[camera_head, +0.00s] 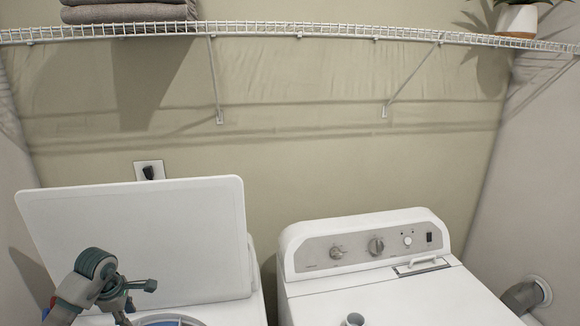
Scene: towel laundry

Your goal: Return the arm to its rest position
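My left arm comes in at the lower left, in front of the raised white lid (150,235) of the left machine. My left gripper (135,302) is small and dark teal, above the front left of that machine. One finger-like part points right and another points down; the gap between them is not clear. I see nothing held in it. A small grey rounded part (352,319) shows at the bottom edge over the right machine; I cannot tell whether it is part of my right arm. No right gripper fingers show.
The left machine's round opening (170,320) shows at the bottom edge. The right machine (400,300) has its top closed. A wire shelf (300,30) holds folded towels (125,12) and a potted plant (517,20). A grey duct (522,297) meets the right wall.

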